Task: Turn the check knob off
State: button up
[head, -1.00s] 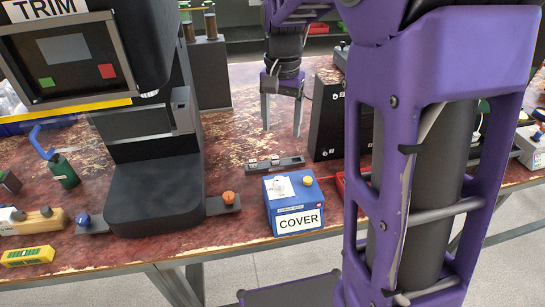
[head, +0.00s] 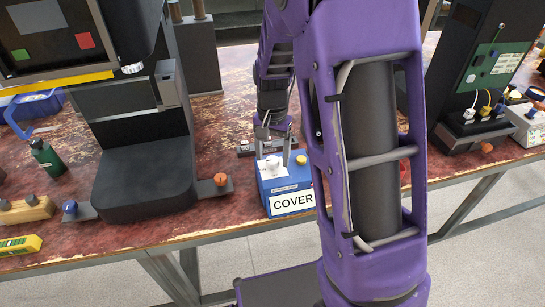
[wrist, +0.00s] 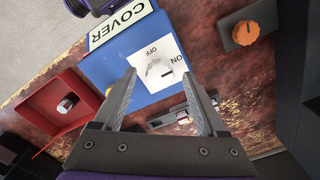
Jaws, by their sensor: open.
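A blue box labelled COVER (head: 292,202) stands near the table's front edge. It also shows in the wrist view (wrist: 140,47), with a white knob (wrist: 159,70) on a white plate marked OFF and ON. The knob's pointer looks to be on the ON side, but it is small. In the head view my gripper (head: 275,148) hangs just above and behind the box.
A red housing with a metal knob (wrist: 67,103) sits left of the box in the wrist view. An orange knob (wrist: 245,33) is on the right. In the head view a dark machine (head: 145,185) stands left, and a black unit with a green panel (head: 497,62) stands right.

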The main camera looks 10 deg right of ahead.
jog(key=shift+f, duration=0.25)
grip_shut()
